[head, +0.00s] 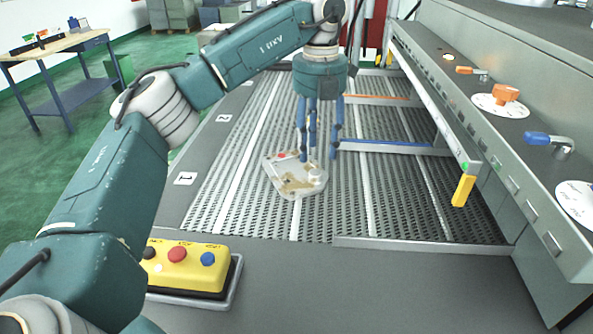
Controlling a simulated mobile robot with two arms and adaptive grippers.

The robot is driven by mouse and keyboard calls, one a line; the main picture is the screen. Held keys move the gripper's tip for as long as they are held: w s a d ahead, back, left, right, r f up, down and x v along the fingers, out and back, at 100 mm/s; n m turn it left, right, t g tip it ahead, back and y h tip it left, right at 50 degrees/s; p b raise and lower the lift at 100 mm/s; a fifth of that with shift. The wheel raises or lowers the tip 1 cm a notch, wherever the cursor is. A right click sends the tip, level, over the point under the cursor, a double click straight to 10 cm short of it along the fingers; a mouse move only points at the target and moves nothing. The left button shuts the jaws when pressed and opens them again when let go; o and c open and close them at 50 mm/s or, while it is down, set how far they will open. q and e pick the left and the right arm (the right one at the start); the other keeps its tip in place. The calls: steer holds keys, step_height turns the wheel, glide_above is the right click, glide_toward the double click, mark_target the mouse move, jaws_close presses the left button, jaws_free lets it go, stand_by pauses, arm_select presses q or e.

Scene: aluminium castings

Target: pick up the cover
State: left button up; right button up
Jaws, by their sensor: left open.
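The cover (287,183) is a pale, flat casting with a raised round boss and a small red mark. It lies on the perforated metal conveyor bed (240,205) near the middle of the head view. My left gripper (318,155) points straight down with its blue fingers over the cover's back right part. The fingers are apart, and nothing is seen held between them. I cannot tell whether the fingertips touch the cover. The fingers hide a little of its back edge. My right gripper does not show.
A yellow button box (185,268) stands at the front left. A grey machine panel (480,125) with orange and blue handles runs along the right. Rails with orange and blue strips (395,148) cross the bed right of the gripper. The bed in front of the cover is clear.

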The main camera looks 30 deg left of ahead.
mark_target(315, 172)
arm_select(q)
steer(key=shift+f, duration=0.7)
steer(key=f, duration=0.1)
steer(key=f+p, duration=0.2)
steer(key=shift+s+d+f, duration=0.1)
steer(key=shift+s+f, duration=0.2)
steer(key=shift+f, duration=0.45)
steer(key=shift+w, duration=0.1)
steer(key=shift+c, duration=0.2)
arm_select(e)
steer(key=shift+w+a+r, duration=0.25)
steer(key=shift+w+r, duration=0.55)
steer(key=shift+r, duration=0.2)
arm_select(q)
jaws_close()
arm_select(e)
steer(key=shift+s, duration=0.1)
